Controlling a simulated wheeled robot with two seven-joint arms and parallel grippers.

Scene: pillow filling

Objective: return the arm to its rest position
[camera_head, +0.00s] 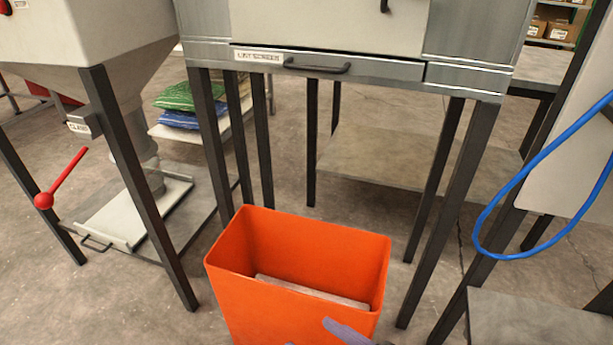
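A greyish-purple piece that looks like a fingertip of my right gripper (345,331) shows at the bottom edge, in front of the orange bin. It points up and to the left. A tiny bit of something similar shows at the bottom edge to its left. The rest of this gripper and its arm are out of frame, so its opening is hidden. I see nothing held in it. My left gripper and arm are not in view.
The open orange bin (240,300) stands on the floor with a pale grey flat slab (312,292) inside. Behind it is a metal machine with a drawer (350,67) labelled lint screen. A red-knobbed lever (44,200) is left; a blue hose (487,226) hangs right.

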